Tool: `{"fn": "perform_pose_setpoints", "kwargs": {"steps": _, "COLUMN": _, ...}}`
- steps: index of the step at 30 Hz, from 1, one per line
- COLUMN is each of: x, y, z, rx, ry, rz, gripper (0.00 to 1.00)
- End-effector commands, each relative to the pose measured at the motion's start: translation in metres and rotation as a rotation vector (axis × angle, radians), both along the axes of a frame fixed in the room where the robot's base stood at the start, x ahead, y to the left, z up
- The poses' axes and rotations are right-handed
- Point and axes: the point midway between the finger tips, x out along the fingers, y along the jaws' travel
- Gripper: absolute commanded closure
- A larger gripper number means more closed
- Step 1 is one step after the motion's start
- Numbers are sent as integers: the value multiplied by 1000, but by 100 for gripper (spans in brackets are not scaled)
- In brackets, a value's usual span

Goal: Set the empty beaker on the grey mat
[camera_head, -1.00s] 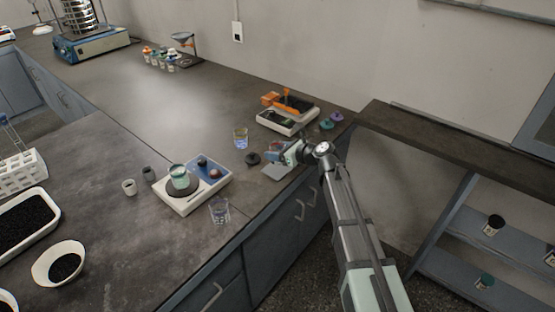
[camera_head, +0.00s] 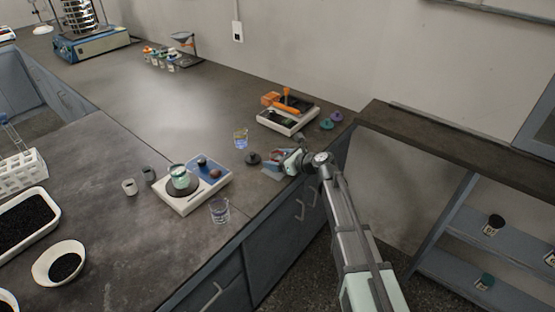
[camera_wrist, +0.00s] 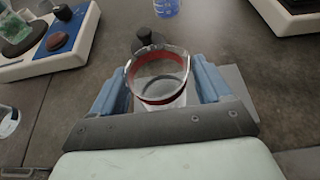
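My gripper (camera_head: 278,160) is at the front edge of the bench. In the wrist view its two blue fingers (camera_wrist: 160,88) stand on either side of a clear glass beaker (camera_wrist: 158,65) with a red band, and appear closed on it. The beaker looks empty and upright; in the head view it is mostly hidden by the gripper. The grey mat (camera_head: 269,174) lies under the gripper, and part of it shows right of the fingers in the wrist view (camera_wrist: 238,88). I cannot tell whether the beaker's base touches the mat.
A black knobbed object (camera_head: 252,158) and a beaker of blue liquid (camera_head: 240,138) stand just beyond. A clear beaker (camera_head: 219,210) stands near the front edge, beside a hotplate (camera_head: 190,205) bearing a green-filled beaker. A white balance (camera_head: 283,124) with orange items is behind.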

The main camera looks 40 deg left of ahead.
Motion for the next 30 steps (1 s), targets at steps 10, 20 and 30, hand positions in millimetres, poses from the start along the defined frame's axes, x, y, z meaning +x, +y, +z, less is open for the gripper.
{"fn": "perform_pose_setpoints", "kwargs": {"steps": 10, "x": 0, "y": 0, "z": 2, "rx": 0, "ry": 0, "rz": 0, "gripper": 18}}
{"fn": "perform_pose_setpoints", "kwargs": {"steps": 20, "x": -1, "y": -44, "z": 20, "rx": 0, "ry": 0, "rz": -3, "gripper": 18}}
{"fn": "perform_pose_setpoints", "kwargs": {"steps": 30, "x": -1, "y": -95, "z": 42, "rx": 0, "ry": -1, "rz": -2, "gripper": 18}}
